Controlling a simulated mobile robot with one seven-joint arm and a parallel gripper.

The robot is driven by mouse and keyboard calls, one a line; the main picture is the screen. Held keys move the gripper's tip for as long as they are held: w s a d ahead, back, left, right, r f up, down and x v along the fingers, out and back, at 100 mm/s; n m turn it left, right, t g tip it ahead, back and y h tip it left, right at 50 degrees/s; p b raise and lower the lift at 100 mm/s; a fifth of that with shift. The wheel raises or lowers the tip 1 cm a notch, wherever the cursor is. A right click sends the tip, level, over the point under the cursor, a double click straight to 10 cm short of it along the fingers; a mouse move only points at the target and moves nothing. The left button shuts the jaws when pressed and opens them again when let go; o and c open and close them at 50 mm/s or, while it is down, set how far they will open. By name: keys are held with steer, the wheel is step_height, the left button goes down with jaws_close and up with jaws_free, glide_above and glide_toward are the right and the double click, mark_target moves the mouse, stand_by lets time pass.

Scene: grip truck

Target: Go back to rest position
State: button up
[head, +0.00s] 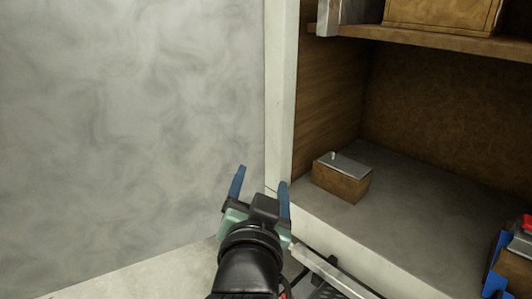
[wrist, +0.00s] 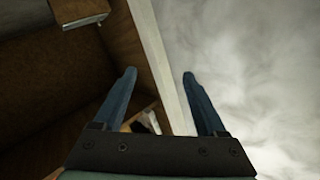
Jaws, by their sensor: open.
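My gripper (head: 260,184) is open, with its two blue fingers spread apart and nothing between them in the head view. It is in front of the pale wall and the white cabinet post, left of the shelf opening. In the wrist view my gripper (wrist: 158,75) also shows empty fingers, with the white post and grey wall beyond them. No part of my gripper touches an object that I can make out.
A small wooden box with a grey lid (head: 342,178) sits on the lower shelf (head: 400,215). A larger box (head: 440,14) stands on the upper shelf (head: 430,40). A blue and red item (head: 512,260) is at the right edge. The grey wall (head: 130,120) fills the left.

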steer(key=s+r+n+t, duration=0.2)
steer(key=s+r+t, duration=0.25)
steer(key=r, duration=0.55)
steer(key=s+r+n+t+y, duration=0.1)
steer(key=s+r+t, duration=0.3)
steer(key=r, duration=0.6)
steer(key=s+r+n+t, duration=0.2)
steer(key=s+r, duration=0.4)
steer(key=r, duration=0.4)
step_height(320, 180, up, 14)
steer(key=p, duration=1.5)
steer(key=shift+d+r, duration=0.25)
steer(key=shift+d, duration=0.05)
